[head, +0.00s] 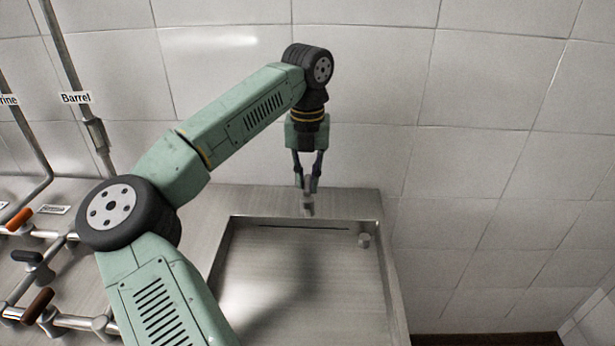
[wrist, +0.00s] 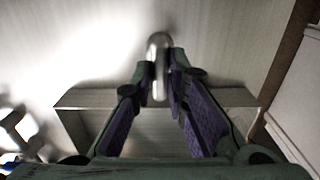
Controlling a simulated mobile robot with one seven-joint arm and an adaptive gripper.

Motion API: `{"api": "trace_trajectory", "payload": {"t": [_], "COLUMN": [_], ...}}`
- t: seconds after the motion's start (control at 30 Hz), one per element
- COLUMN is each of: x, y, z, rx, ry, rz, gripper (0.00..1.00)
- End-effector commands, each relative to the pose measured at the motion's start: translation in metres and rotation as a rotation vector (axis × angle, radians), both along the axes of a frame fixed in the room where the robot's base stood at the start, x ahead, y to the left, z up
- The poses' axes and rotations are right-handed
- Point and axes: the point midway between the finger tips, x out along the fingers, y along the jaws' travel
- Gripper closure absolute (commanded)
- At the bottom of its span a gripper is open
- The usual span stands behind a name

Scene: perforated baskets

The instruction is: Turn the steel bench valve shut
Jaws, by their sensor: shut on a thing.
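My gripper (head: 307,187) points down over the back ledge of the sunken steel basin. Its fingers are closed on a small grey metal part, which I take to be the steel bench valve (head: 308,208). In the wrist view the valve's rounded, shiny handle (wrist: 158,48) stands between the fingertips of my gripper (wrist: 162,75) and reaches out beyond them. The fingers hide part of the handle, and I cannot see the valve's base or tell how far it is turned.
The basin (head: 391,290) has a raised rim and a small metal peg (head: 364,241) at its back right. At left are pipes with an orange handle (head: 19,219), a black handle (head: 27,257) and a brown handle (head: 38,306). A tiled wall (head: 480,90) stands close behind.

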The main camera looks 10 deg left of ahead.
Motion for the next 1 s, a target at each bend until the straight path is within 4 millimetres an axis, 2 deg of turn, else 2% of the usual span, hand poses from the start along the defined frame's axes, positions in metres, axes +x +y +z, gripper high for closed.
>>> {"api": "trace_trajectory", "payload": {"t": [0.37, 1.0], "x": [0.0, 0.0002], "y": [0.0001, 0.0], "z": [-0.0003, 0.0006], "rx": [0.0, 0.0], "ry": [0.0, -0.001], "rz": [-0.175, -0.775], "gripper": [1.0, 1.0]}}
